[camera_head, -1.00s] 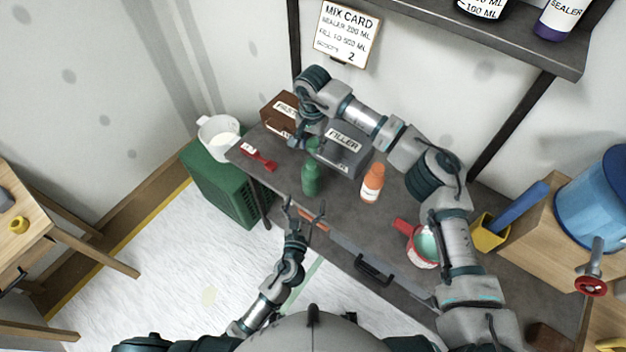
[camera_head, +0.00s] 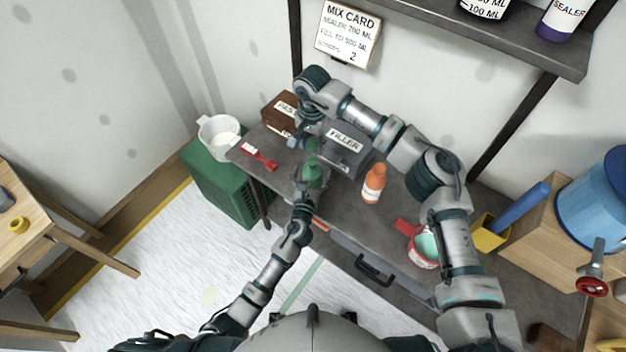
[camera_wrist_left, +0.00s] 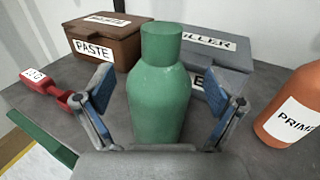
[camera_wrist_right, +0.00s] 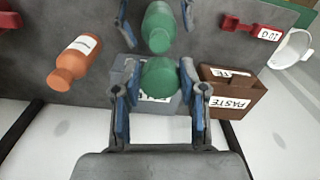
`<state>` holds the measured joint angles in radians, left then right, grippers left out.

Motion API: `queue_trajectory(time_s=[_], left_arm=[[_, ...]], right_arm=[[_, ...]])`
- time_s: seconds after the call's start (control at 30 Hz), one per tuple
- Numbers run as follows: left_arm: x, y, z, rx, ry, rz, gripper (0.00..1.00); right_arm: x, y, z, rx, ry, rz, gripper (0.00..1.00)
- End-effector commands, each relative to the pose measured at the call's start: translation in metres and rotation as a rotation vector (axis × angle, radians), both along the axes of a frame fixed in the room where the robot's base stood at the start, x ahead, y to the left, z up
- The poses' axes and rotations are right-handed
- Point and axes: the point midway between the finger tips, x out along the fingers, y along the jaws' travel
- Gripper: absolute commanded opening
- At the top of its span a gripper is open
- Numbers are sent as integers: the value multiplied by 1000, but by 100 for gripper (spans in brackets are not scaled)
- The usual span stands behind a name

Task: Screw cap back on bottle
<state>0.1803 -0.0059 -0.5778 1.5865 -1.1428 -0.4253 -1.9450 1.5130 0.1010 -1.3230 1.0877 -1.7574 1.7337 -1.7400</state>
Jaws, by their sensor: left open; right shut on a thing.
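The green bottle (camera_head: 313,172) stands upright on the grey table; it also shows in the left wrist view (camera_wrist_left: 159,100) and the right wrist view (camera_wrist_right: 160,24). My left gripper (camera_wrist_left: 165,85) is open, its fingers on either side of the bottle with gaps visible. My right gripper (camera_wrist_right: 158,78) is shut on the green cap (camera_wrist_right: 159,73), pointing down from above. The cap appears apart from the bottle, above its top and slightly toward the back. The right gripper is outside the left wrist view. In the head view the left gripper partly hides the bottle.
Behind the bottle are the grey FILLER box (camera_head: 345,145) and brown PASTE box (camera_head: 277,108). An orange bottle (camera_head: 374,184) stands to the right, and a red tool (camera_head: 259,157) lies to the left. A red-handled cup (camera_head: 422,247) sits farther right.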

Motion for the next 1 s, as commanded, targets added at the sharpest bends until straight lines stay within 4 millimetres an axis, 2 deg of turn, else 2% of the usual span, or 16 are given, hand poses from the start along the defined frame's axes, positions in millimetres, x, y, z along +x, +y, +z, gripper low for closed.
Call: queue_trajectory(time_s=[0.07, 0.4, 0.43, 0.57, 0.87, 1.0], left_arm=[[0, 0, 0, 0, 0, 0, 91], [0, -2, 0, 2, 1, 0, 6], [0, -2, 0, 2, 1, 0, 1], [0, -2, 0, 1, 1, 0, 1], [0, -1, 0, 1, 1, 0, 1], [0, -1, 0, 2, 1, 0, 1]], right_arm=[[0, 0, 0, 0, 0, 0, 28], [0, -2, 0, 2, 0, 0, 28], [0, -2, 0, 2, 0, 0, 28], [0, -1, -5, 0, 1, 0, 28], [-2, 1, -45, -18, 9, 0, 28], [-1, 1, -49, -18, 5, 0, 28]])
